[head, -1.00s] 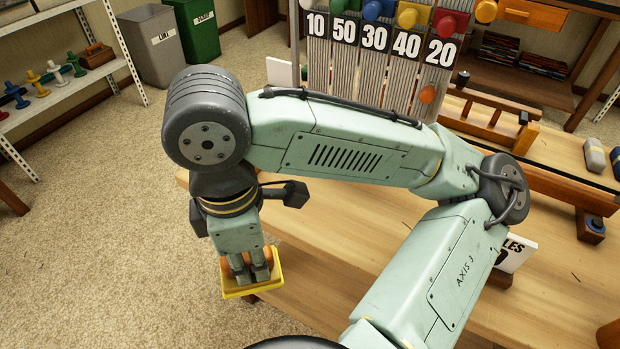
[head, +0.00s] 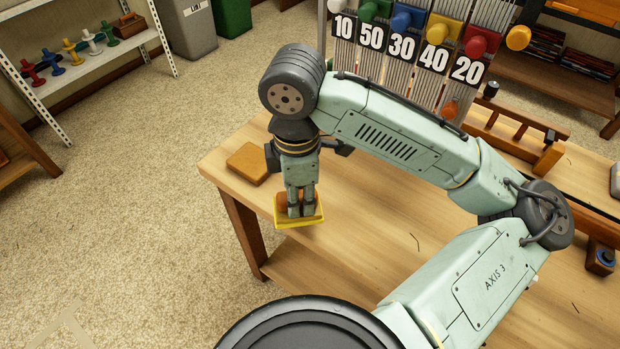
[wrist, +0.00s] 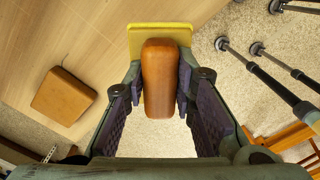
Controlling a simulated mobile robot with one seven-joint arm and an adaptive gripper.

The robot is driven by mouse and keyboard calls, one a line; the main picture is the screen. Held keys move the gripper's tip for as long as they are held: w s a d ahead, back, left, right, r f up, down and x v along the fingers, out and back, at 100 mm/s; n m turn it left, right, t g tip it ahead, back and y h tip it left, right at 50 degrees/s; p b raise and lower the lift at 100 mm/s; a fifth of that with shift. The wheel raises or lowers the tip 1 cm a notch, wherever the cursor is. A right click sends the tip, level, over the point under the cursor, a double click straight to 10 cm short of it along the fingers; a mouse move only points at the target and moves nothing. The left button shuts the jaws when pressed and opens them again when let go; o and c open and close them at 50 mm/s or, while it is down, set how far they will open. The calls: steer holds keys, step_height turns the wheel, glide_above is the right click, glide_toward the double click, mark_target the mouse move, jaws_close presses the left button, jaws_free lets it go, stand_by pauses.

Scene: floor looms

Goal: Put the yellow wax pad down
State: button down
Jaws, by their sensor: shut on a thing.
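The yellow wax pad (head: 312,220) has a flat yellow base and a rounded orange-brown grip (wrist: 160,75). My gripper (head: 300,212) points down and is shut on that grip, with a finger on each side of it in the wrist view (wrist: 160,95). In the head view the pad is seen against the bench top (head: 365,235), near its left front edge. In the wrist view the yellow base (wrist: 150,35) crosses the line between bench top and carpet. Whether it touches the wood cannot be told.
A square brown block (head: 250,163) lies at the bench's left corner, beside my gripper; the wrist view shows it too (wrist: 63,97). A rack of numbered cards (head: 400,50) stands at the back. Bare bench top lies right of the pad. Carpet (head: 130,200) is at left.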

steer(key=w, duration=0.2)
steer(key=w+d+b, duration=0.1)
steer(key=w, duration=0.1)
steer(key=w+d, duration=0.1)
steer(key=shift+w+f, duration=0.35)
steer(key=shift+w, duration=0.05)
step_height(320, 180, down, 3)
steer(key=b, duration=0.4)
steer(key=shift+f, duration=0.2)
steer(key=shift+f, duration=0.1)
steer(key=shift+f, duration=0.15)
steer(key=c, duration=1.3)
jaws_free()
steer(key=shift+c, duration=0.2)
step_height(320, 180, up, 13)
steer(key=shift+f, duration=0.2)
